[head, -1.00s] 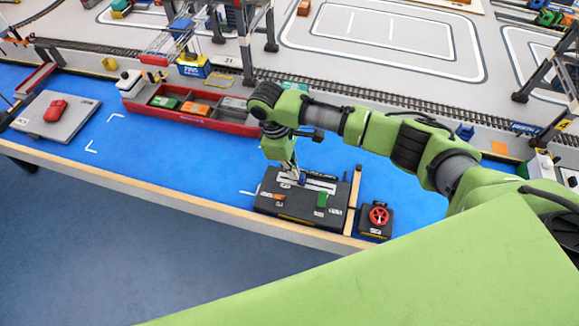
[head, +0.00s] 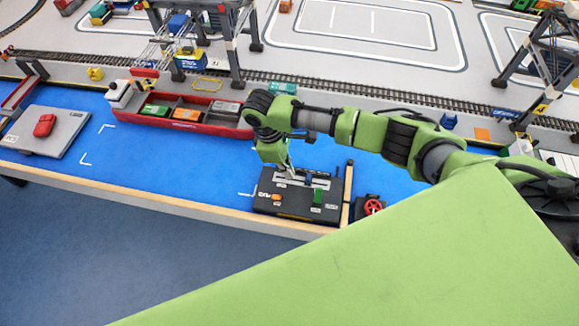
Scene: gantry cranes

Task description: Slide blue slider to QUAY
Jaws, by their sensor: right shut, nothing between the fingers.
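The dark control box (head: 283,208) sits near the front edge of the blue table area, below my right arm. A small blue slider (head: 311,180) stands in the pale slot along its far side. My right gripper (head: 291,174) points down at this slot, just left of the blue slider, shut and empty. I cannot tell whether it touches the slider. A green slider (head: 318,196) and an orange one (head: 276,197) are on the same box. The slot's labels are too small to read. My left gripper is not in view.
A red handwheel (head: 373,206) is right of the box, past a wooden strip (head: 347,195). A red ship (head: 200,124) with containers lies behind to the left. A grey plate (head: 70,128) with a red block is far left. Gantry cranes stand behind. Blue surface left of the box is clear.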

